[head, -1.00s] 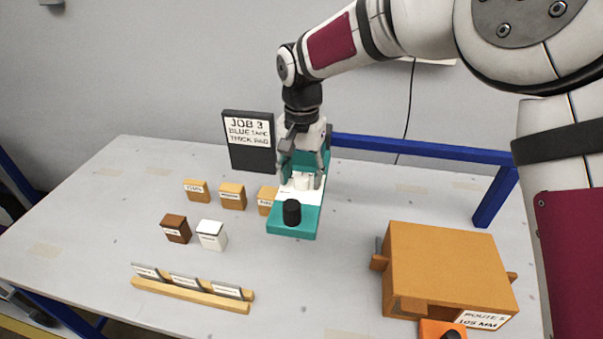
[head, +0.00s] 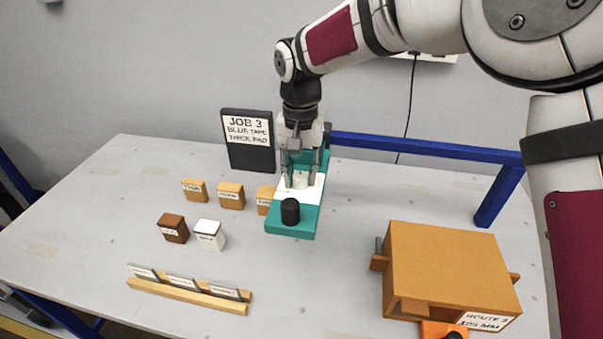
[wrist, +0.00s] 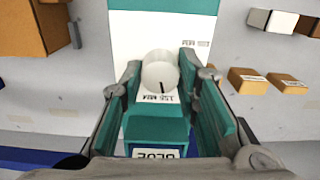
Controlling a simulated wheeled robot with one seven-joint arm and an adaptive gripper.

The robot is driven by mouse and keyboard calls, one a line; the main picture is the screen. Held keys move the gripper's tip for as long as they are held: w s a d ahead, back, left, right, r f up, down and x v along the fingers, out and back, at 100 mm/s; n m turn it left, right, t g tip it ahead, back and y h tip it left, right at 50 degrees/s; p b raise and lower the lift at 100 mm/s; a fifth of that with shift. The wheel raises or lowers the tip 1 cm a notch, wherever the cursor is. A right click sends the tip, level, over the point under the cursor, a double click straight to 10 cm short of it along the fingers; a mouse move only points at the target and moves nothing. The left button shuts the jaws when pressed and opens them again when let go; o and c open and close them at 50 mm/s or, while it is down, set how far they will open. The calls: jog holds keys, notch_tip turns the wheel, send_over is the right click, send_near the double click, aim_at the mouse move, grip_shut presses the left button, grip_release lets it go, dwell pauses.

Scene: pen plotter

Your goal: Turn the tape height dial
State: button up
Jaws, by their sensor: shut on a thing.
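The tape height dial (wrist: 158,76) is a short white cylinder with a dark pointer line, on the white top of a teal plotter (head: 293,228). In the wrist view it sits between the fingertips of my gripper (wrist: 161,74), and a small printed label lies just beside it. In the head view my gripper (head: 301,182) points down with its fingers on both sides of the dial. It is shut on the dial, which stays seated on the plotter. The fingers partly hide the dial's sides. A black knob (head: 290,211) stands on the plotter's near end.
A black sign (head: 248,140) reading JOB 3, blue tape, thick pad stands behind left. Several tan blocks (head: 231,195), a brown block (head: 173,228) and a white block (head: 209,234) lie left. A wooden rack (head: 190,287) is in front; an orange-brown box (head: 446,265) stands right.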

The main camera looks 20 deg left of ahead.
jog(key=n+b, duration=0.1)
jog(key=n, duration=0.4)
jog(key=shift+n+b, duration=0.35)
jog(key=shift+n, duration=0.05)
jog(key=n+b, duration=0.1)
jog(key=n, duration=0.4)
jog(key=n+b, duration=0.1)
jog(key=n, duration=0.4)
jog(key=shift+n, duration=0.4)
jog(key=shift+n+b, duration=0.4)
jog(key=shift+n, duration=1.8)
jog(key=o, duration=1.2)
jog(key=shift+r, duration=0.1)
